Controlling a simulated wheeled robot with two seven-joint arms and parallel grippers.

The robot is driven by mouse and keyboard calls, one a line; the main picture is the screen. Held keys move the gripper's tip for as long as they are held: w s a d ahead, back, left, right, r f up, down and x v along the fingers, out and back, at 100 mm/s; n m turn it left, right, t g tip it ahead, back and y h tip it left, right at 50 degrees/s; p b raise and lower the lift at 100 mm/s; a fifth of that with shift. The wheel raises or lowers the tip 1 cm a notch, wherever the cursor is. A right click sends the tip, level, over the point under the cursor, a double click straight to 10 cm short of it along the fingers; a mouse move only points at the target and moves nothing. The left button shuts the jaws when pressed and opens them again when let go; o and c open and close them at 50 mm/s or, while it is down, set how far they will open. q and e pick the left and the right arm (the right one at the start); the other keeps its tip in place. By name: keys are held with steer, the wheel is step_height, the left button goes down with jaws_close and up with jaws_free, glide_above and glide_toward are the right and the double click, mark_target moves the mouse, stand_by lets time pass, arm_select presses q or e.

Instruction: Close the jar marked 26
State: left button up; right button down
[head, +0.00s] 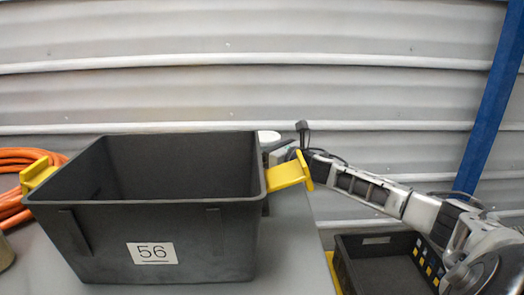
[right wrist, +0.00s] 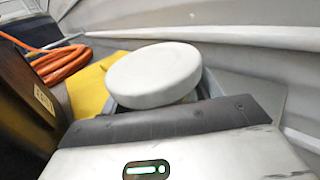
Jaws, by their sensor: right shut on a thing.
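A round white lid (right wrist: 155,75) fills the middle of the right wrist view, slightly tilted. A pale part shows just beneath it; I cannot tell whether this is a jar neck. The lid's edge also shows in the head view (head: 268,136), behind the bin's right rear corner. My right gripper (right wrist: 160,100) is at the lid and shut on it, its fingertips mostly hidden. In the head view the arm reaches in from the right, and the bin and its handle partly hide the gripper. No marking 26 is readable. My left gripper is not in view.
A large dark bin (head: 160,222) marked 56, with yellow handles (head: 287,175), stands on the grey table (head: 293,245) and blocks the view behind it. An orange hose (head: 14,190) lies at left. A lower black crate (head: 372,242) stands at right. A corrugated wall closes the back.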

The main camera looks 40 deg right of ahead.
steer(key=shift+f, duration=0.3)
steer(key=shift+f, duration=0.1)
steer(key=shift+c, duration=1.8)
jaws_free()
steer(key=shift+s+f, duration=0.15)
steer(key=shift+s, duration=0.3)
steer(key=shift+s+d+r, duration=0.1)
steer(key=shift+s+d, duration=0.05)
steer(key=shift+s, duration=1.7)
steer(key=shift+s+d+r, duration=0.1)
steer(key=shift+s+d, duration=0.1)
steer(key=shift+s, duration=1.65)
steer(key=shift+s+d, duration=0.15)
steer(key=shift+s, duration=1.7)
